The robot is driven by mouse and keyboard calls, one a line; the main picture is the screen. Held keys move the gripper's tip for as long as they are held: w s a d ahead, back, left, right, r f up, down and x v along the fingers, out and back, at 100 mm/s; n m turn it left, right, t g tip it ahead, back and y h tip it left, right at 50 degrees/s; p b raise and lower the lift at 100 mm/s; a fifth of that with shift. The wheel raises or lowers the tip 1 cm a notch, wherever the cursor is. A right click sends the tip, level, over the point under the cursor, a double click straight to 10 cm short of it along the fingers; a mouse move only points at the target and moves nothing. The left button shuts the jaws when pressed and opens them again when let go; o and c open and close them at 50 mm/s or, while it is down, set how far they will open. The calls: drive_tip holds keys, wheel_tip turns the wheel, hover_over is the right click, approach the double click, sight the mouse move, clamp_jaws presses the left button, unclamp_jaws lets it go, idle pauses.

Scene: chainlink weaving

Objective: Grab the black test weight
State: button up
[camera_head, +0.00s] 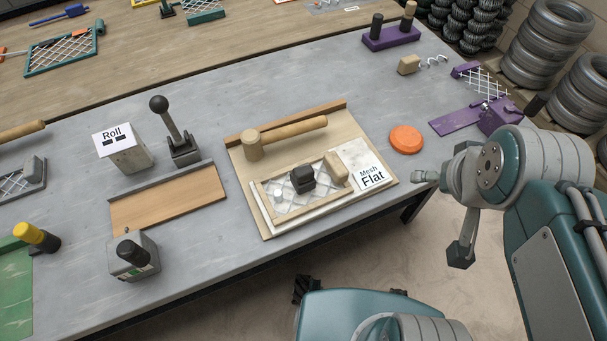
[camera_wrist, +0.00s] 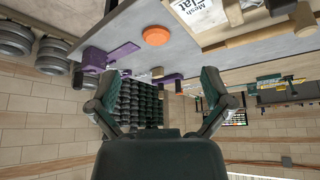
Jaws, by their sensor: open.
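The black test weight (camera_head: 302,179) is a small dark block. In the head view it sits on the wire mesh inside a light wooden frame (camera_head: 290,208), on a wooden board (camera_head: 240,165) on the grey table. A beige block (camera_head: 335,168) is just to its right, and a clear piece (camera_head: 277,192) is to its left. My gripper (camera_head: 444,214) is right of the board, past the table's edge and well apart from the weight. In the wrist view my gripper (camera_wrist: 160,95) shows its two dark fingers spread wide with nothing between them. I cannot make out the weight surely in the wrist view.
A wooden mallet (camera_head: 290,135) lies on the board behind the weight. A "Mesh Flat" card (camera_head: 370,178) lies right of the frame. An orange disc (camera_head: 406,139) is between board and gripper. A lever tool (camera_head: 180,135) and "Roll" block (camera_head: 122,150) stand left.

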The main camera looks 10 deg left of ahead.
drive_tip(key=n+g, duration=0.6)
drive_tip(key=n, duration=0.1)
hover_over(303, 169)
drive_tip(key=f, duration=0.5)
drive_tip(key=shift+s+d+f, duration=0.15)
drive_tip(key=shift+s+f, duration=0.15)
drive_tip(key=shift+f, duration=0.25)
wheel_tip(303, 169, down, 5)
drive_tip(key=shift+r, duration=0.1)
drive_tip(key=f, duration=0.5)
drive_tip(key=shift+w+a+f, duration=0.2)
drive_tip(key=shift+w+f, duration=0.05)
drive_tip(key=shift+f, duration=0.1)
drive_tip(key=shift+c, duration=0.3)
